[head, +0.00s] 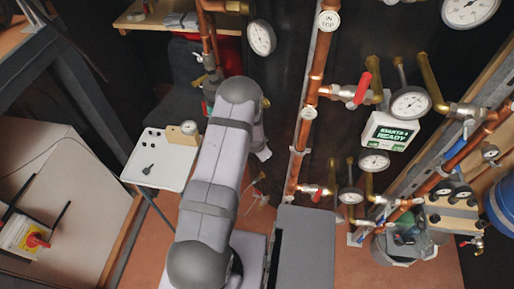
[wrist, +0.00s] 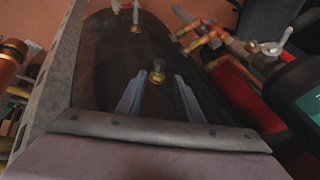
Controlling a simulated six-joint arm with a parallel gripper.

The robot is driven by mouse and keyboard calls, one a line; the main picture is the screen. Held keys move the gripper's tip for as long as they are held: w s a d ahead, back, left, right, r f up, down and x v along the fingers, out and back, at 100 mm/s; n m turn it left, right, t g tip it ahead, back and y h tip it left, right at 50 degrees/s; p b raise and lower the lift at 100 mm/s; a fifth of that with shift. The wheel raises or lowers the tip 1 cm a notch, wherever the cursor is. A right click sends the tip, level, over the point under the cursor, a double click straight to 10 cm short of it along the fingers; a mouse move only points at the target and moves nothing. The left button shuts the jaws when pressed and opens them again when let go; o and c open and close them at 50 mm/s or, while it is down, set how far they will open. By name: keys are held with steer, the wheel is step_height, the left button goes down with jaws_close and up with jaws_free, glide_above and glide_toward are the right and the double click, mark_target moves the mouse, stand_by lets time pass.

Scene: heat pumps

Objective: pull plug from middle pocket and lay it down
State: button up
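In the wrist view my gripper (wrist: 161,78) shows two grey fingers spread apart, with nothing held between them. A small brass fitting with a dark top (wrist: 157,73) is on a dark surface beyond and between the fingertips. I cannot tell whether it is the plug or how far it is from the fingers. Another brass fitting (wrist: 136,27) shows farther off. I cannot make out the middle pocket.
A wooden block (head: 179,137) with a small gauge is at the tray's far right corner. Copper pipes (head: 316,85) with a red-handled valve (head: 362,88) and gauges (head: 411,103) stand right of my arm. A red cylinder (wrist: 240,98) is at right in the wrist view.

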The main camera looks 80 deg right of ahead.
steer(key=shift+b+x, duration=2.4)
steer(key=shift+x, duration=2.15)
jaws_close()
